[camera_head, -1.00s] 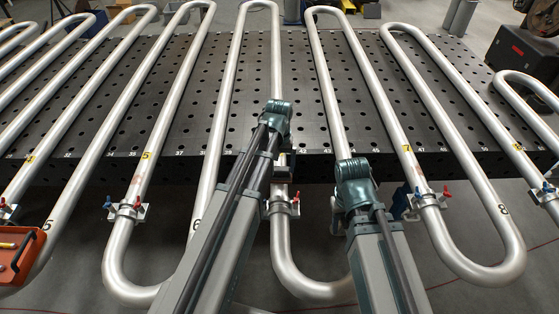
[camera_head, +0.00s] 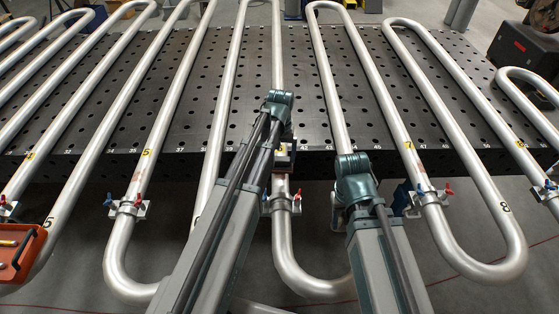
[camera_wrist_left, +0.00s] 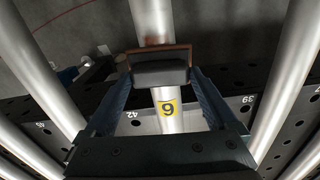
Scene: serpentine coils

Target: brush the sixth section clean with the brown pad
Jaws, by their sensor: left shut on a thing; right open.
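My left gripper (camera_wrist_left: 160,78) is shut on the brown pad (camera_wrist_left: 176,47), a dark block with a brown edge. In the left wrist view the pad lies across a steel pipe, just beyond a yellow label (camera_wrist_left: 168,108) whose digit reads as an upside-down 6. It looks touching, but its underside is hidden.
A perforated dark table (camera_head: 255,90) lies under the coils. Clamps with red and blue handles sit on the pipes, one at the sixth section (camera_head: 282,203) and one at the seventh (camera_head: 430,198). An orange tray (camera_head: 22,250) is at the left edge. Neighbouring pipes run close on both sides.

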